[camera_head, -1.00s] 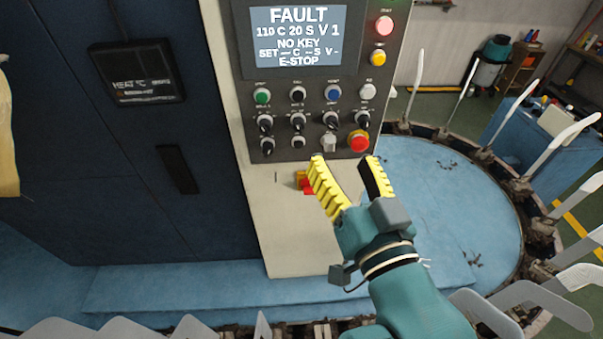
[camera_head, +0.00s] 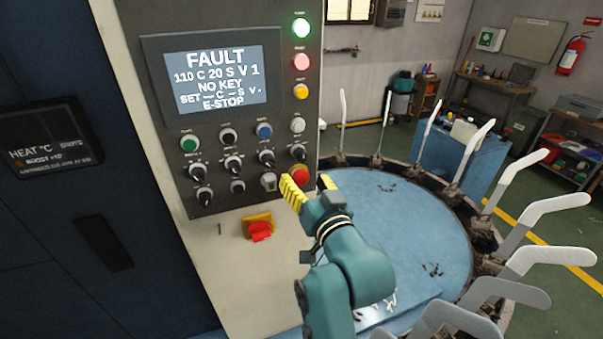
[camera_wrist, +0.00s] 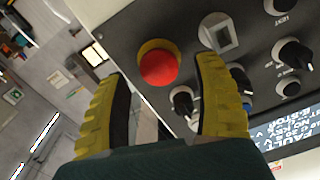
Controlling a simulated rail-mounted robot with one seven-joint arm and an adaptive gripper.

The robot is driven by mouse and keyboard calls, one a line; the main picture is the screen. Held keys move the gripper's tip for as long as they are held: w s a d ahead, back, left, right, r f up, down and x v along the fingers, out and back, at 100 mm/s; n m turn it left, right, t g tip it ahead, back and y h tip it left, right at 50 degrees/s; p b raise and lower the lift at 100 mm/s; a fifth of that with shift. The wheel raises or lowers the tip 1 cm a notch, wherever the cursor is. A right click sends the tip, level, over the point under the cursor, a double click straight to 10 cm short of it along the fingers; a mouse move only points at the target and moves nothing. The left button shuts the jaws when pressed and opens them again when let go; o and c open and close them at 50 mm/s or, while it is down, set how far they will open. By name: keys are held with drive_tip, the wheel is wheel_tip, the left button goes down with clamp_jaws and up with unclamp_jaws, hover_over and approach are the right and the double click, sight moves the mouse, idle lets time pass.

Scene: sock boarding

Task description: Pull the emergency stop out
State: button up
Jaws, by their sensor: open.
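The emergency stop is a red mushroom button (camera_head: 299,175) on a yellow ring at the lower right of the control panel (camera_head: 225,110). In the wrist view the red button (camera_wrist: 158,67) lies ahead of and between the open fingers, above the fingertips' middle. My gripper (camera_head: 308,186) has yellow ribbed fingers, open and empty, just below and in front of the button in the head view. The wrist view shows both fingers of my gripper (camera_wrist: 161,75) spread wide, with no clear contact on the button. The screen (camera_head: 216,80) reads FAULT, NO KEY, E-STOP.
Black knobs (camera_head: 233,163) and a grey square key switch (camera_head: 269,181) sit close left of the button. A red and yellow rotary switch (camera_head: 259,228) is lower on the cream front. A round blue table (camera_head: 400,215) ringed by upright white sock boards (camera_head: 484,142) is at right.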

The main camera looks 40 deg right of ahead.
drive_tip(key=shift+x, duration=1)
clamp_jaws()
